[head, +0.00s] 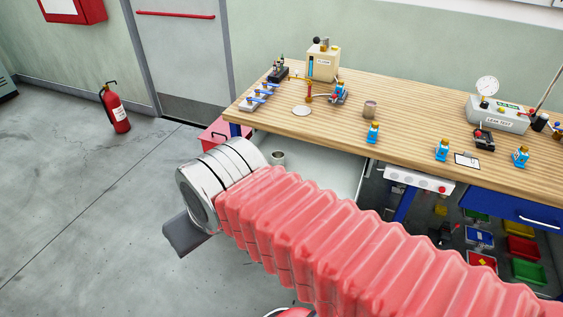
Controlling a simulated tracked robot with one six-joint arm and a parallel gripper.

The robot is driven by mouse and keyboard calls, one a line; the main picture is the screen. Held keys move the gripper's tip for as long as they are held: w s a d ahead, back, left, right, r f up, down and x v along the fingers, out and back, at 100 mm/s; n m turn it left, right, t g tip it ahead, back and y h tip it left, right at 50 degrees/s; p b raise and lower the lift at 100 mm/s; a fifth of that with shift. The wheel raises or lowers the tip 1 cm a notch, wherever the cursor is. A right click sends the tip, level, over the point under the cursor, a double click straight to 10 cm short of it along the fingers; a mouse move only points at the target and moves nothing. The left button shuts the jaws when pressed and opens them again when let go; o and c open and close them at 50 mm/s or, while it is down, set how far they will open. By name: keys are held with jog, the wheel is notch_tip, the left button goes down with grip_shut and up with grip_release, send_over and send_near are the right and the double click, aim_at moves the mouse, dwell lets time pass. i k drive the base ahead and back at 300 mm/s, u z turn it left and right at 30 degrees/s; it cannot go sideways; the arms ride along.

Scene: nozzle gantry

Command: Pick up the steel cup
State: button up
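A small grey metal cup (278,158) shows just past the end of my arm, below the wooden bench top and in front of a pale surface. It looks upright, and its base is close to my red sleeve. A second, brownish-grey cup (370,109) stands upright on the bench top. I cannot tell for certain which is the steel cup. My arm in its red sleeve reaches in from the lower right and ends in metal rings at left. A dark grey part, possibly of my gripper (187,236), sticks out beneath them. The fingertips are hidden, and nothing held is visible.
The wooden bench (425,128) carries several blue fittings, a beige box (323,62) and a leak-test unit with a gauge (497,115). A red case (222,134) is at its left end. A fire extinguisher (115,108) stands by the door. The left floor is clear.

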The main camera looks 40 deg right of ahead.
aim_at(278, 160)
jog(key=z, duration=0.45)
jog(key=i, duration=1)
jog(key=z, duration=0.05)
